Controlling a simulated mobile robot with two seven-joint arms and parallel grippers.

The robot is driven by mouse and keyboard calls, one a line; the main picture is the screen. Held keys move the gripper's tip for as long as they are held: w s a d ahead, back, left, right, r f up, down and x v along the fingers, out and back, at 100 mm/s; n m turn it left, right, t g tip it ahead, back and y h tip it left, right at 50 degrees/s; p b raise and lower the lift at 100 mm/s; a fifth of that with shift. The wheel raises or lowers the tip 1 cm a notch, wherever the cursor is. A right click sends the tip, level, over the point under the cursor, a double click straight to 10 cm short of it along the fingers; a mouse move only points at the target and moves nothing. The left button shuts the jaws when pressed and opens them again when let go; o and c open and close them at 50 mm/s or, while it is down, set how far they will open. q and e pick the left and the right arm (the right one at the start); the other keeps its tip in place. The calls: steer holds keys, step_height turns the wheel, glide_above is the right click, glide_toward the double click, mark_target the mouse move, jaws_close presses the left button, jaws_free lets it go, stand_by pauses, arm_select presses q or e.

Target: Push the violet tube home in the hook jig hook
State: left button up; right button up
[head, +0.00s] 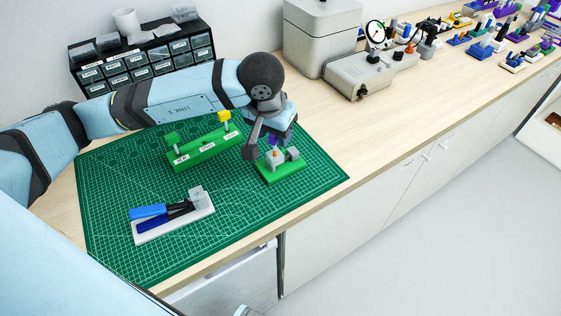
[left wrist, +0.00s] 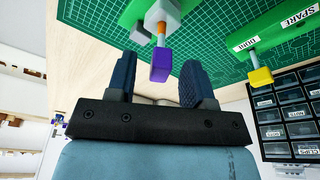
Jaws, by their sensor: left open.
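The hook jig is a green base (head: 283,174) with grey blocks on the mat, below my left gripper (head: 268,143). The violet tube (left wrist: 161,64) sits at the end of a thin orange hook (left wrist: 160,34) that comes out of a light grey block (left wrist: 163,14). My left gripper is open, with the tube between the lines of its two fingers near their tips in the left wrist view (left wrist: 158,80). I see no clear contact. In the head view the gripper partly hides the tube. How far the tube sits on the hook is unclear. My right gripper is not seen.
A green rack (head: 206,149) with labels, a green piece and a yellow piece (head: 224,116) stands left of the jig. A white holder with blue-handled tools (head: 172,216) lies in front. A drawer cabinet (head: 140,65) and grey machine (head: 358,75) stand behind. The mat's front right is clear.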

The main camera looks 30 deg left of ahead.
arm_select(q)
steer(key=v, duration=1.4)
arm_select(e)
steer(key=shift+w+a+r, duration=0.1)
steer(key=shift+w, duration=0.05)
arm_select(q)
steer(key=shift+w, duration=0.1)
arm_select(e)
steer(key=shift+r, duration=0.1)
